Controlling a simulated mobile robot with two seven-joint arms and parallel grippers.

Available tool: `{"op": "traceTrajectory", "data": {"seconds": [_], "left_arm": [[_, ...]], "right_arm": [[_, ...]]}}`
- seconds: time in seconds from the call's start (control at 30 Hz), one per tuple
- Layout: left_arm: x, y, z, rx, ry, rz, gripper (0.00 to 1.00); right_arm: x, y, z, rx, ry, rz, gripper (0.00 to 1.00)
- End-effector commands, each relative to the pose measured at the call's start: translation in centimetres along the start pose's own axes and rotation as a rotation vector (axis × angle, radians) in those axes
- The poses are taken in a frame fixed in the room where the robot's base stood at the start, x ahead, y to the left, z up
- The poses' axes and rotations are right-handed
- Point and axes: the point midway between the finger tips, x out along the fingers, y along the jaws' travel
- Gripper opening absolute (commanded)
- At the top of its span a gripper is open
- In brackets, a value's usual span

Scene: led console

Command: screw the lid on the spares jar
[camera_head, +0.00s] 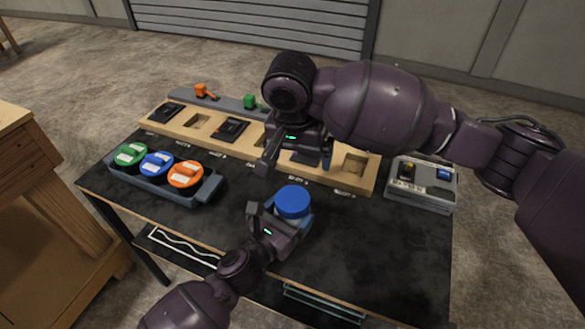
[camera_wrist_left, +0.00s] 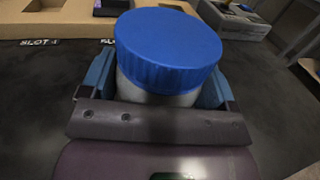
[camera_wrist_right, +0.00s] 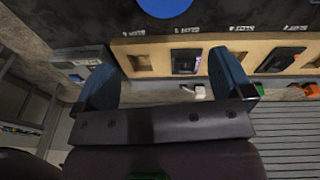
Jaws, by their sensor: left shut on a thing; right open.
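The spares jar (camera_wrist_left: 160,97) stands on the dark tabletop with a wide blue lid (camera_head: 292,201) on its top. In the left wrist view the lid (camera_wrist_left: 168,48) covers the mouth, and the pale jar body shows below it. I cannot tell how tightly the lid is screwed. My left gripper (camera_head: 284,216) is shut on the jar body, one finger on each side, below the lid. My right gripper (camera_head: 296,162) is open and empty, beyond the jar and above the slot board. In the right wrist view the lid (camera_wrist_right: 165,5) shows at the top edge, outside the fingers.
A wooden slot board (camera_head: 355,184) with dark modules in some slots runs along the back. A tray (camera_head: 208,190) with green, blue and orange lidded round containers is at left. A grey box (camera_head: 422,196) stands at right. The tabletop right of the jar is clear.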

Motion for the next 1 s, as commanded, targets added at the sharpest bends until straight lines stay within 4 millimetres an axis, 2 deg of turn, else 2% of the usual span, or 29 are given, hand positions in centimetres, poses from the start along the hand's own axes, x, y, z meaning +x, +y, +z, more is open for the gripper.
{"op": "traceTrajectory", "data": {"seconds": [1.0], "left_arm": [[0.0,0.0,0.0,0.000,0.000,0.000,0.15]], "right_arm": [[1.3,0.1,1.9,-1.540,-0.064,-0.091,0.98]]}}
